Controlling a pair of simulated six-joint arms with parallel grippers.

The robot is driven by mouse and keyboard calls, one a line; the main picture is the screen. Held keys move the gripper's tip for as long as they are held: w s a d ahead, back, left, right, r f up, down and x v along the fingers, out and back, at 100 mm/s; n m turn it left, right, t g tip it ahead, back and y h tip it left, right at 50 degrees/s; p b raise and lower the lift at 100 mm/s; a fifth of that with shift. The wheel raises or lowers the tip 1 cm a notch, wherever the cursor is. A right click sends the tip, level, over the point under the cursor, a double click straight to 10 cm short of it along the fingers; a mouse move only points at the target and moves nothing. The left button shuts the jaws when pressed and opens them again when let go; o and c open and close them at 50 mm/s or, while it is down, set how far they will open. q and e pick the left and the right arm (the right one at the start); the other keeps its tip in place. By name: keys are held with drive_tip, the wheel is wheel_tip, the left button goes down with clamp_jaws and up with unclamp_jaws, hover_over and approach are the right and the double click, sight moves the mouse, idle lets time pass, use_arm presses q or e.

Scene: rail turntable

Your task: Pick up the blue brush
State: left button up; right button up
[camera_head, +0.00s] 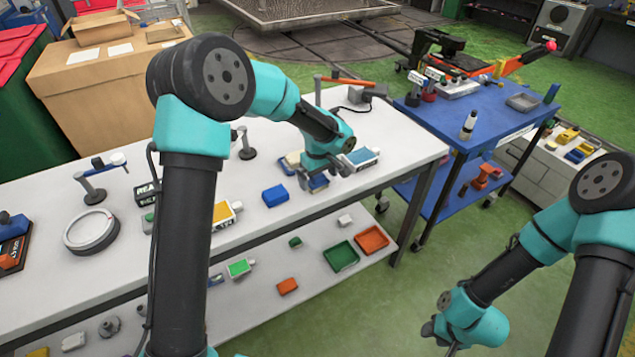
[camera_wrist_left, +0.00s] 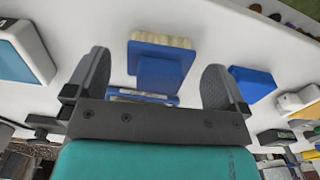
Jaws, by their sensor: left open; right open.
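The blue brush (camera_wrist_left: 158,72) lies on the white workbench (camera_wrist_left: 215,25). The left wrist view shows its blue back and a row of pale bristles along its upper edge. My left gripper (camera_wrist_left: 160,80) is open, with one finger on either side of the brush and gaps between. In the head view the left gripper (camera_head: 325,178) is over the bench, and a blue part of the brush (camera_head: 318,184) shows beside it, partly hidden. My right gripper (camera_head: 448,338) is low at the lower right, away from the bench; it is open and empty.
A blue block (camera_head: 275,195) lies left of the left gripper, and a blue-and-white box (camera_head: 361,156) lies close to its right. A lamp-like stand (camera_head: 318,90) rises behind. The blue cart (camera_head: 440,115) stands to the right. The bench's front strip is clear there.

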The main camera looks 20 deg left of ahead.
use_arm(q)
wheel_tip(320, 180, down, 2)
drive_tip(key=shift+f, duration=0.1)
idle(0.4)
drive_tip(key=c, duration=1)
drive_tip(key=shift+r, duration=0.2)
wheel_tip(320, 180, up, 2)
drive_tip(key=shift+s+d+r, duration=0.1)
drive_tip(key=shift+s+r, duration=0.2)
drive_tip(key=shift+r, duration=0.35)
drive_tip(key=s+d, duration=0.1)
drive_tip(key=s, duration=0.4)
drive_tip(key=s+d+r, duration=0.1)
drive_tip(key=s+d, duration=0.1)
drive_tip(key=s, duration=0.3)
drive_tip(key=s+d, duration=0.1)
drive_tip(key=s, duration=0.3)
drive_tip(key=shift+s+d+r, duration=0.15)
drive_tip(key=shift+s+r, duration=0.05)
drive_tip(key=shift+s, duration=0.2)
